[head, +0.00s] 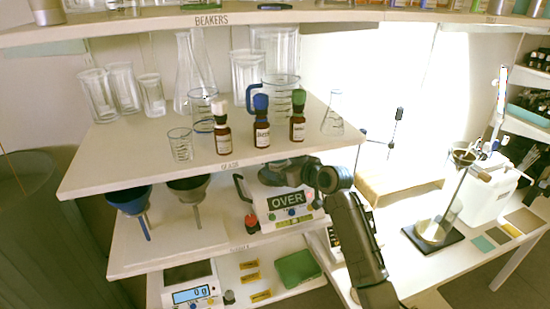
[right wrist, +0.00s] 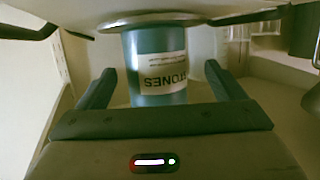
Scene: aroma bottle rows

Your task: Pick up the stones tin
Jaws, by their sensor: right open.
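The stones tin (right wrist: 160,62) is a blue cylinder with a white label reading STONES, upside down in the right wrist view. It sits between the two spread fingers of my right gripper (right wrist: 160,75), with visible gaps to both fingers. The tin's lower end meets a round pale plate (right wrist: 185,14), at the top of this inverted picture. In the head view my right gripper (head: 282,168) reaches under the upper glassware shelf, above a balance (head: 290,211) whose display reads OVER. The tin cannot be made out there. My left gripper is out of view.
The upper shelf (head: 120,160) carries beakers, flasks and brown dropper bottles (head: 262,134) close above my right gripper. Funnels (head: 130,200) hang at left. A second balance (head: 193,290) stands below, beside a green box (head: 298,268). A wooden block (head: 400,182) lies on the right bench.

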